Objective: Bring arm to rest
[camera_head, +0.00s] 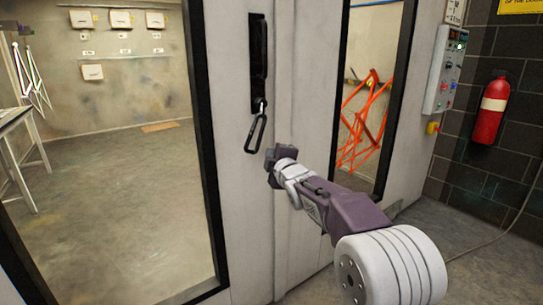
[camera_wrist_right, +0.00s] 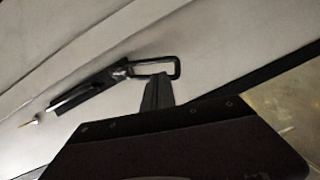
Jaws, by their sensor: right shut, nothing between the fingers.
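My right arm comes in from the lower right in the head view, and its gripper (camera_head: 271,160) is just below and right of a dark carabiner-like loop (camera_head: 256,133). The loop hangs from a black door handle (camera_head: 258,55). In the wrist view the shut dark fingers (camera_wrist_right: 157,90) point up at the loop (camera_wrist_right: 172,66), with nothing between them. The fingertips overlap the loop's lower edge there; I cannot tell whether they touch it. The handle (camera_wrist_right: 88,90) lies left of the loop. My left gripper is not in view.
The pale booth door (camera_head: 240,190) stands close to my right arm, with a window on each side of the handle. Orange frames (camera_head: 365,120) and a white rack show behind the glass. A control panel (camera_head: 445,75) and a red extinguisher (camera_head: 490,110) are at the right.

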